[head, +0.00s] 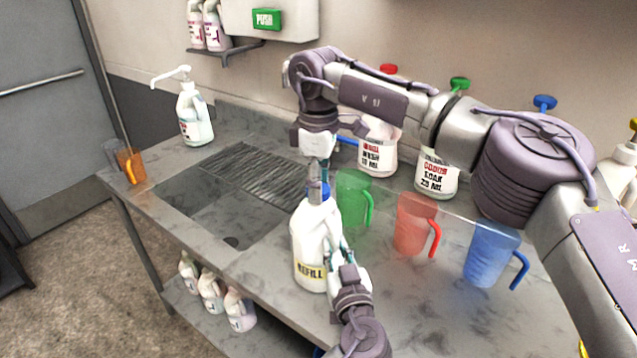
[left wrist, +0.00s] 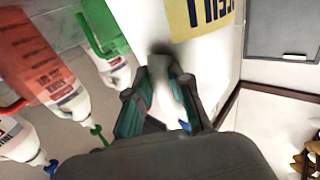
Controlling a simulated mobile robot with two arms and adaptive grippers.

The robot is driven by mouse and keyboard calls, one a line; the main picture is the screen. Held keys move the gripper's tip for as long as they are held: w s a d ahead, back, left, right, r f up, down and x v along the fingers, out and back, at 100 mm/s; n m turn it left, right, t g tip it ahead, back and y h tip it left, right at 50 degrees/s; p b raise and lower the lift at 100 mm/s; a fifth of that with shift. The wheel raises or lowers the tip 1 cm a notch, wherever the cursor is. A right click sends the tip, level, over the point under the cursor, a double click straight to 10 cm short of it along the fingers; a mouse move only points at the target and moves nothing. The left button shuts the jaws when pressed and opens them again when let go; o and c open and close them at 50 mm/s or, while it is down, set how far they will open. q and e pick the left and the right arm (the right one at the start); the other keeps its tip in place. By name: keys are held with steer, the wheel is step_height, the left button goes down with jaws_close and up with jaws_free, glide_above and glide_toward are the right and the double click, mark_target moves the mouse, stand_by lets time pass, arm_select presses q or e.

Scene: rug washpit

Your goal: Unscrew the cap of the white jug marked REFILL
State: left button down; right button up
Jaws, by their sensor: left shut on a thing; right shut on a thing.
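The white jug (head: 306,245) with the yellow REFILL label stands upright near the table's front edge; its white side and yellow label also show in the left wrist view (left wrist: 222,48). A blue cap (head: 319,194) is on its neck. My right gripper (head: 318,178) comes from above and is shut on the blue cap, hiding part of it. My left gripper (head: 340,253) is shut on the jug's handle side, low on the right; its fingers also show in the left wrist view (left wrist: 163,98). The exact grip on the handle is blurred.
Green (head: 354,198), red (head: 415,224) and blue (head: 491,254) measuring jugs stand right of the white jug. Labelled bottles (head: 377,150) stand behind, under my right arm. A drain grate (head: 258,172) lies left. A pump bottle (head: 195,118) and orange jug (head: 131,165) stand far left.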

steer(key=n, duration=0.3)
steer(key=shift+n, duration=0.3)
steer(key=n, duration=1.8)
steer(key=shift+r, duration=0.1)
steer(key=n, duration=0.6)
steer(key=shift+n, duration=0.4)
steer(key=n, duration=0.6)
steer(key=shift+n, duration=0.4)
steer(key=n, duration=0.6)
steer(key=shift+n, duration=0.4)
steer(key=n, duration=0.6)
steer(key=shift+n, duration=0.4)
steer(key=n, duration=0.5)
steer(key=shift+r, duration=0.1)
